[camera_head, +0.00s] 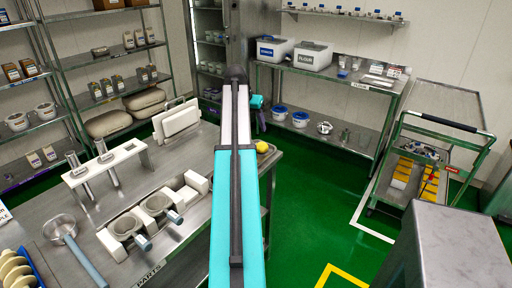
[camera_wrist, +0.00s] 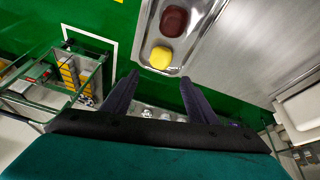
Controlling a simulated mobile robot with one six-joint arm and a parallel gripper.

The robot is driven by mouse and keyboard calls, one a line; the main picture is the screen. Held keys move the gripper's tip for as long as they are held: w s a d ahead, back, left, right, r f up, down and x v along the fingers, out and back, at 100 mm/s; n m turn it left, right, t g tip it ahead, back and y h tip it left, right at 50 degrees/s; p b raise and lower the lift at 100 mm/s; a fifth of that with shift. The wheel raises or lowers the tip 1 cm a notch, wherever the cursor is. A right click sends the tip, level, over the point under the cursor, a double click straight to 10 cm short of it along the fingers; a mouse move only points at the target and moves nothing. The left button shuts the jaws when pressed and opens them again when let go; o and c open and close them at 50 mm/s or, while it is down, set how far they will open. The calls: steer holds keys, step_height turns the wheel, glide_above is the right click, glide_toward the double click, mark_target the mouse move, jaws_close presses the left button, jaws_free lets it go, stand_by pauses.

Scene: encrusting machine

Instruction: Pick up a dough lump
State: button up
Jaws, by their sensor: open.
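Two lumps lie in a shallow metal tray (camera_wrist: 188,42) in the wrist view. The dark brown lump (camera_wrist: 173,20) is farther up, and the yellow lump (camera_wrist: 160,58) is nearer my fingertips. The lumps sit close together. My gripper (camera_wrist: 159,77) is open, with its two dark fingers spread and nothing between them. The yellow lump appears just beyond the fingertips, but I cannot tell the height gap. In the head view, the yellow lump (camera_head: 262,147) shows at the steel table's right edge. My arm hides the brown lump and most of the tray there.
The steel table (camera_head: 185,245) holds a white holder with metal cups (camera_head: 155,205) and a white stand (camera_head: 105,165). A wall bench (camera_head: 340,84) with tubs stands behind. A cart (camera_head: 425,150) stands at the right. Green floor (camera_head: 310,200) lies clear between table and cart.

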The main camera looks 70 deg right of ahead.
stand_by(0.4)
steer(key=p, duration=0.2)
glide_above(261, 144)
steer(key=a, duration=0.2)
steer(key=shift+w+a+f, duration=0.1)
steer(key=shift+w+f, duration=0.05)
steer(key=shift+f, duration=1.7)
steer(key=shift+w+f, duration=0.15)
steer(key=shift+f, duration=2)
steer(key=shift+f, duration=0.1)
steer(key=shift+p+x, duration=0.7)
steer(key=shift+x, duration=1.8)
steer(key=shift+a, duration=0.1)
steer(key=c, duration=0.8)
steer(key=shift+c, duration=0.2)
